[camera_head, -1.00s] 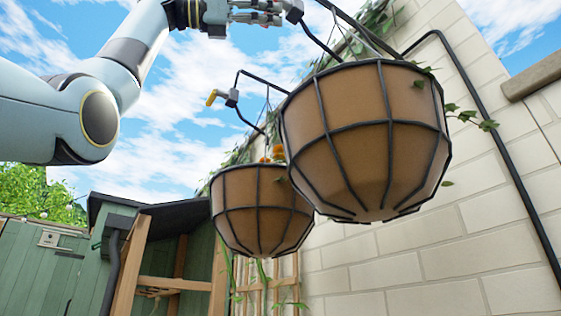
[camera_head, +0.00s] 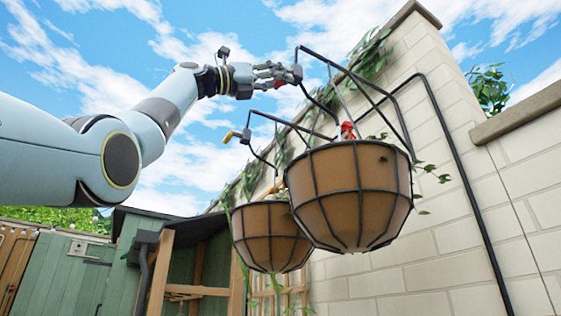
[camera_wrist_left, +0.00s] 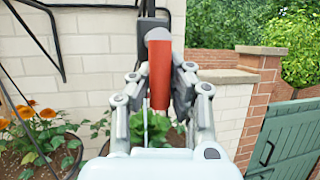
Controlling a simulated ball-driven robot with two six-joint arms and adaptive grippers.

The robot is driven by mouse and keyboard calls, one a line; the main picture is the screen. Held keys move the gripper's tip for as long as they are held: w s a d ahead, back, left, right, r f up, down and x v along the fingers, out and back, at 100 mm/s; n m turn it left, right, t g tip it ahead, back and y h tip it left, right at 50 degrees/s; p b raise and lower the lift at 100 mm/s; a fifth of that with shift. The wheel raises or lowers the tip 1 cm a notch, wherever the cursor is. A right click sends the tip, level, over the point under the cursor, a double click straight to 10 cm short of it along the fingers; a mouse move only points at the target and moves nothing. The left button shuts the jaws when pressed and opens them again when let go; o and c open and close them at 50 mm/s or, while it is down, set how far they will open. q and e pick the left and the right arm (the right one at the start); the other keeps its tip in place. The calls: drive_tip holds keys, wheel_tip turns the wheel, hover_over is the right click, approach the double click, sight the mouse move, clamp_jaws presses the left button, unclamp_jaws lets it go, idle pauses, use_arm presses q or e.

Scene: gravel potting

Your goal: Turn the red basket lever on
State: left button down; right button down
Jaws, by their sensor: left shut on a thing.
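The red lever (camera_wrist_left: 160,72) hangs from a dark valve in the left wrist view, pointing down between the fingers of my left gripper (camera_wrist_left: 157,98). The fingers are closed around it from both sides. In the head view, my left gripper (camera_head: 284,76) is up at the pipe above the front basket (camera_head: 352,195). Only a small bit of the red lever (camera_head: 278,86) shows there, as the fingers hide the rest. My right gripper is not in view.
A second basket (camera_head: 268,236) hangs behind, with a yellow lever (camera_head: 229,136) on its pipe. A pale block wall (camera_head: 440,240) stands close at right, with dark pipes along it. A green shed (camera_head: 125,262) is at lower left. Orange flowers (camera_wrist_left: 42,113) show in the left wrist view.

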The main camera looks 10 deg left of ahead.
use_arm(q)
drive_tip(key=shift+n, duration=0.3)
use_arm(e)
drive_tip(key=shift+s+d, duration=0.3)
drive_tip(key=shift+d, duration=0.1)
use_arm(q)
drive_tip(key=c, duration=1.2)
unclamp_jaws()
drive_tip(key=shift+a, duration=0.2)
drive_tip(key=shift+d, duration=0.1)
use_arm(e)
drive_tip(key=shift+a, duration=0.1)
use_arm(q)
drive_tip(key=v, duration=1.2)
drive_tip(key=shift+f, duration=0.15)
drive_tip(key=shift+d, duration=0.1)
